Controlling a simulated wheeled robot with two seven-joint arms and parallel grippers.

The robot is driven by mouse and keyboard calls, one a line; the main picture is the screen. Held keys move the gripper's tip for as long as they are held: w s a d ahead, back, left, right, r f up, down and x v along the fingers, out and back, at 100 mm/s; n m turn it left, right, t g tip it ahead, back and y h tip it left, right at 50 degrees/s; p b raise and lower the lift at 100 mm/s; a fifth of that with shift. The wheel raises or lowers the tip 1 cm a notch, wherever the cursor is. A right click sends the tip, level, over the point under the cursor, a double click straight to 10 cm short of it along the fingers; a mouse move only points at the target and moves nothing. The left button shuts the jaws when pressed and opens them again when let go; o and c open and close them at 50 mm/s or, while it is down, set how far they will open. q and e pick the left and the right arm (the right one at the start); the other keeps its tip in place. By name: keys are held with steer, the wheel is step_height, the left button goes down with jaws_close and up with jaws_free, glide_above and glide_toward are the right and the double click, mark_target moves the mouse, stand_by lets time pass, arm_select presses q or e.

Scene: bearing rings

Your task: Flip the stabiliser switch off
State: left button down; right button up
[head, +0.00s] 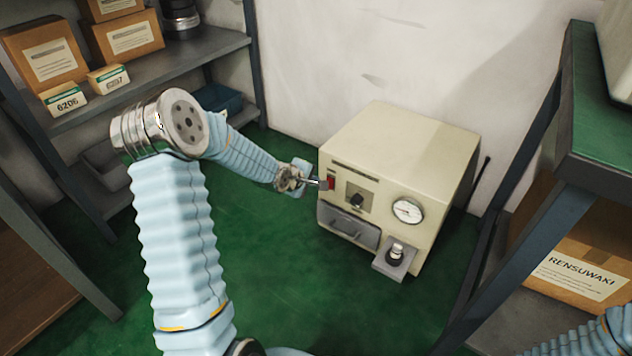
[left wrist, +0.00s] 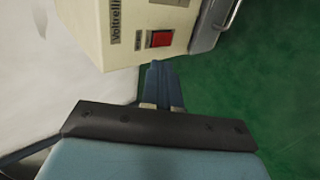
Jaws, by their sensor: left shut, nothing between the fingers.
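The stabiliser is a cream metal box (head: 400,150) standing on the green floor against the wall. Its red rocker switch (head: 331,182) is at the upper left of the front face. It also shows in the left wrist view as a red switch (left wrist: 160,38) in a dark frame. My left gripper (head: 322,184) is shut and empty, with its tips just in front of the switch; I cannot tell whether they touch it. In the left wrist view the shut fingers (left wrist: 157,70) point at the panel just below the switch. The switch's position is not clear. My right gripper is not in view.
Shelves with boxes (head: 125,38) stand left; a green-topped bench (head: 600,130) stands right.

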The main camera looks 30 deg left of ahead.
arm_select(q)
steer(key=v, duration=0.4)
steer(key=shift+w+r+p, duration=0.3)
steer(key=shift+r+p, duration=0.1)
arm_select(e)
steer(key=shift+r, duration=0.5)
arm_select(q)
steer(key=shift+s, duration=0.1)
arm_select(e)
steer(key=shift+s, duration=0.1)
